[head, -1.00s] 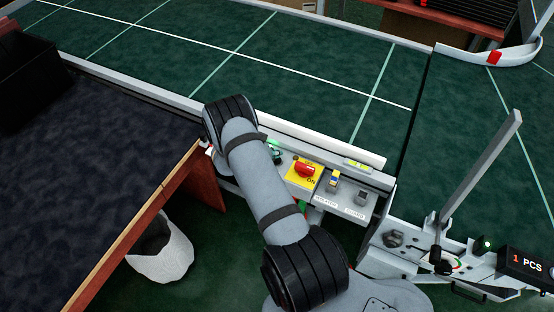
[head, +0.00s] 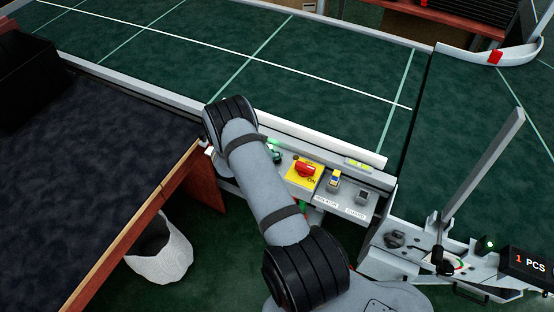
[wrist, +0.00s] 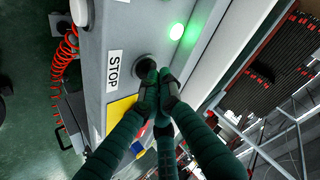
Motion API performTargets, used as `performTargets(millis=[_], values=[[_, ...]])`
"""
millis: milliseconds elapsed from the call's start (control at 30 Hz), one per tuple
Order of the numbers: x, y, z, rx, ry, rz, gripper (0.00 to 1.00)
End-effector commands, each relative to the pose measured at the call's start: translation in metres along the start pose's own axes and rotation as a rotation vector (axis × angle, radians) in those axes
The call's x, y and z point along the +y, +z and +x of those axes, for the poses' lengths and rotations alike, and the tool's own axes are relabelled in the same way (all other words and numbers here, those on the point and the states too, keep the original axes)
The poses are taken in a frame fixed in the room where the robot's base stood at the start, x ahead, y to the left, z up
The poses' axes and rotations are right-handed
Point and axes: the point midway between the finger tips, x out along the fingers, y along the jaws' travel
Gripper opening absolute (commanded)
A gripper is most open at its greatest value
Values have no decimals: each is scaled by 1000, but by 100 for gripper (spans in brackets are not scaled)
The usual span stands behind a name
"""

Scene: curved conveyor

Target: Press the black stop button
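The black stop button (wrist: 146,66) is round and sits on the grey control panel (wrist: 96,40) beside a white STOP label (wrist: 115,72) in the wrist view. My gripper (wrist: 158,80) has its dark green fingers together, with the tips at the button's lower right edge and covering part of it. I cannot tell whether they touch it. Nothing shows between the fingers. In the head view my arm hides the button and most of the gripper.
A lit green lamp (wrist: 176,31) is above the button. The green conveyor belt (head: 220,50) lies behind, with a dark-topped table (head: 90,150) at left and a white bin (head: 160,255) below.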

Motion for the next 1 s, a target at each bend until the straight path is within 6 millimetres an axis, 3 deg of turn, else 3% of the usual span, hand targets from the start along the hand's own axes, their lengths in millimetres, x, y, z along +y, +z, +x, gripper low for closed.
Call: performTargets(millis=[600,1000], values=[[2,3,3,-1,1,0,0],[-3,-8,-9,0,1,0,0]])
